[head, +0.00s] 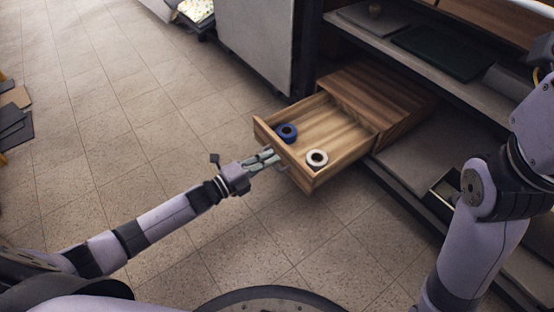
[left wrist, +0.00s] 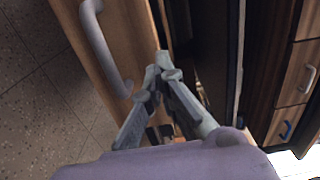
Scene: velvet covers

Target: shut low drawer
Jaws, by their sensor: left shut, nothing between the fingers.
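The low drawer (head: 345,148) is a wooden box pulled out from a small wooden cabinet (head: 375,95) on the low shelf. A blue ring-shaped roll (head: 286,132) and a white one (head: 317,158) lie in it. My left gripper (head: 274,155) is shut and empty at the outer face of the drawer front. In the left wrist view its closed fingertips (left wrist: 163,66) are beside the wooden front (left wrist: 138,28), to the right of the grey bar handle (left wrist: 102,48). I cannot tell if they touch the wood. My right arm shows at the right; its gripper is out of view.
A grey shelf unit (head: 400,58) surrounds the cabinet, with a dark green tray (head: 445,51) on an upper shelf. A grey panel (head: 257,38) stands behind the drawer's left side. A small open box (head: 445,193) sits low at right.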

